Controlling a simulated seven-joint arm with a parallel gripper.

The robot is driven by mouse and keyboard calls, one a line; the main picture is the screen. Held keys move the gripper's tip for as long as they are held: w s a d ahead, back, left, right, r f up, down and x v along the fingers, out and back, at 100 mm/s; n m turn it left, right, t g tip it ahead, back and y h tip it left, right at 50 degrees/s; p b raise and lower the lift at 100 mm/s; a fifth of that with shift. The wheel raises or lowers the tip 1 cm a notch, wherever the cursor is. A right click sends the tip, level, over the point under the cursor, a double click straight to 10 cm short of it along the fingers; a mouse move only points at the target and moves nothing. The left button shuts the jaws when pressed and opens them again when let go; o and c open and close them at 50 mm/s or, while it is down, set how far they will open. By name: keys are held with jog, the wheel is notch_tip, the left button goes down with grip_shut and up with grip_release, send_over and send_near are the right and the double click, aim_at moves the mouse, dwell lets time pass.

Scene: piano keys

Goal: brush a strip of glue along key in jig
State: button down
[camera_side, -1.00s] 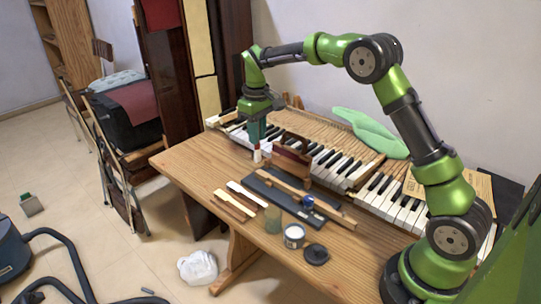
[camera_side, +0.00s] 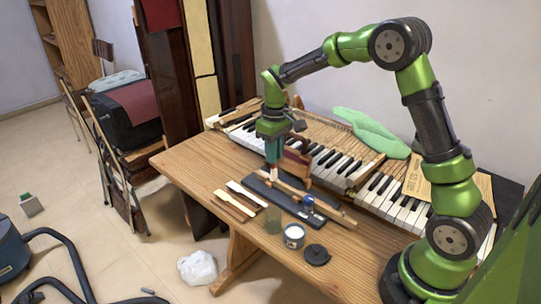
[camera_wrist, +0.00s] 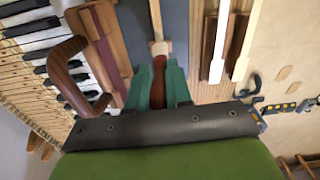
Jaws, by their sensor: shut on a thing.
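My gripper (camera_side: 272,158) is shut on a brush and points down at the far-left end of the jig. In the wrist view the brush's brown handle (camera_wrist: 178,92) lies between the green fingers, with its pale bristle end (camera_wrist: 158,48) at one end of a thin wooden key (camera_wrist: 156,16). I cannot tell whether the bristles touch the key or whether glue is on it. The jig (camera_side: 258,189) is a dark board, also in the wrist view (camera_wrist: 176,22). A blue clamp (camera_side: 308,202) sits at its right part. An open white glue pot (camera_side: 294,236) stands in front.
Loose white-topped keys (camera_side: 246,193) lie left of the jig. A clear glass (camera_side: 273,220) and a black lid (camera_side: 317,254) stand near the front edge. A brown wooden handled tool (camera_wrist: 72,68) stands close beside the jig. The keyboard (camera_side: 372,186) lies behind.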

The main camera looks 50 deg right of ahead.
jog(key=shift+s, duration=3.9)
jog(key=shift+w, duration=6.9)
jog(key=shift+w+r, duration=0.15)
jog(key=shift+w, duration=0.05)
notch_tip(320, 180, up, 8)
